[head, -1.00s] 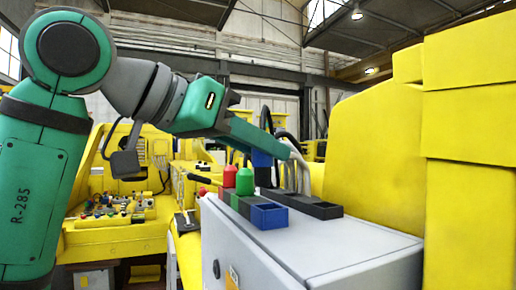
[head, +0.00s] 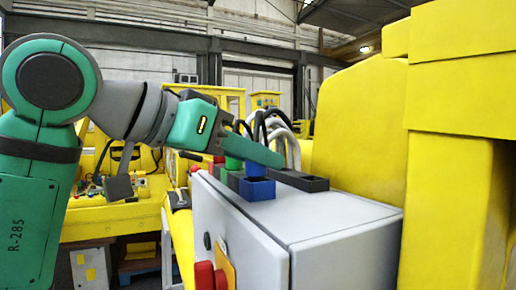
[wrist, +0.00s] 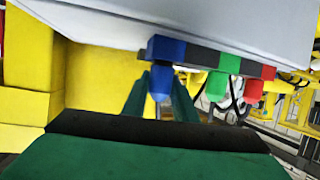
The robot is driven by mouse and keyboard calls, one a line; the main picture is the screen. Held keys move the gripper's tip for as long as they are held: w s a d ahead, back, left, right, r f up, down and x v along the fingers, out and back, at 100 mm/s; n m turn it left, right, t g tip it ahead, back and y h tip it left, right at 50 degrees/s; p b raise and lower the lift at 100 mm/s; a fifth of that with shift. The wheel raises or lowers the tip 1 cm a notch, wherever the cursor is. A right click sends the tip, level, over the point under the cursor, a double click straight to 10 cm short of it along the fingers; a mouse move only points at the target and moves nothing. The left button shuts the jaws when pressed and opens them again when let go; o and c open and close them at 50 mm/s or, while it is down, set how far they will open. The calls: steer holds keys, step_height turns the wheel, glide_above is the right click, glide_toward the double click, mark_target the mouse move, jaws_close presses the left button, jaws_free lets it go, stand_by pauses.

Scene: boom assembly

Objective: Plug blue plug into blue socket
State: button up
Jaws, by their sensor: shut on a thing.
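My gripper (head: 268,155) is shut on the blue plug, its green fingers on either side of it. In the head view a little of the blue plug (head: 254,168) shows below the fingers; they hide the rest. The blue socket (head: 257,190) is a blue block at the near end of the socket strip on the grey cabinet, directly under the plug. In the wrist view the blue plug (wrist: 160,82) lines up with the blue socket (wrist: 165,48) and meets its edge. I cannot tell how far it is inside.
The green plug (wrist: 217,86) and red plug (wrist: 254,90) stand in the neighbouring sockets. Black and grey cables (head: 285,135) rise behind a dark block (head: 300,180). A yellow machine body (head: 365,130) stands to the right. The grey cabinet top (head: 330,210) is clear in front.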

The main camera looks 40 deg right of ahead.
steer(key=shift+d, duration=0.1)
steer(key=shift+a, duration=0.2)
steer(key=o, duration=0.9)
steer(key=shift+c, duration=0.2)
steer(key=shift+o, duration=1.3)
steer(key=shift+s+d, duration=0.1)
steer(key=shift+d, duration=0.1)
steer(key=v, duration=1)
steer(key=shift+a, duration=0.35)
